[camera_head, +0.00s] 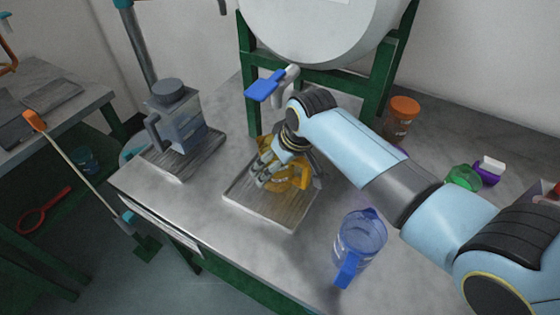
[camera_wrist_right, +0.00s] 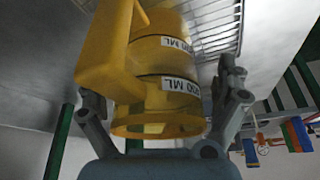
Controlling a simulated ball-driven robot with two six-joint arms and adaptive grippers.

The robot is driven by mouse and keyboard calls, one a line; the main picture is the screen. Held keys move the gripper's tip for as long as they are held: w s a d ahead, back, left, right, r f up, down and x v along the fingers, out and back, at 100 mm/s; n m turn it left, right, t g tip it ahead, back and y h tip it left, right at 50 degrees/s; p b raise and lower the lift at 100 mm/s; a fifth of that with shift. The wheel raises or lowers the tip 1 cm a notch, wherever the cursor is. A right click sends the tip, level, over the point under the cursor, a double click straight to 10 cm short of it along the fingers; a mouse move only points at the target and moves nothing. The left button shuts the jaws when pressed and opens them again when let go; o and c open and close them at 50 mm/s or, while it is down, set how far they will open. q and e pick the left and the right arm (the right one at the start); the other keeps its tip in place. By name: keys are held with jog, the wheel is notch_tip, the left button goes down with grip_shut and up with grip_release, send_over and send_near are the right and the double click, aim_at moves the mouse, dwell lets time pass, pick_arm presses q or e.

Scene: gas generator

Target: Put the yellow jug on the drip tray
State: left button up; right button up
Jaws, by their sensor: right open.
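The yellow jug (camera_head: 293,178) is at the far part of the front drip tray (camera_head: 259,208), partly hidden by my right gripper. It looks upright on the tray, though its base is hidden in the head view. My right gripper (camera_head: 265,172) is open around the jug. In the right wrist view, the yellow jug (camera_wrist_right: 160,75) lies between the spread fingers of my right gripper (camera_wrist_right: 165,95), with its handle to the left and its rim towards the camera. The slatted drip tray (camera_wrist_right: 215,25) shows behind it. My left gripper is not in view.
A blue jug (camera_head: 359,243) stands right of the tray near the table's front edge. A grey lidded jug (camera_head: 178,120) stands on another tray (camera_head: 182,162) at left. A white drum (camera_head: 320,30) on a green frame (camera_head: 248,80) and a blue-handled tap (camera_head: 268,85) are behind.

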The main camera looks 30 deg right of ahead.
jog(key=v, duration=1.2)
jog(key=shift+p, duration=0.35)
jog(key=shift+r, duration=0.1)
jog(key=shift+s, duration=0.1)
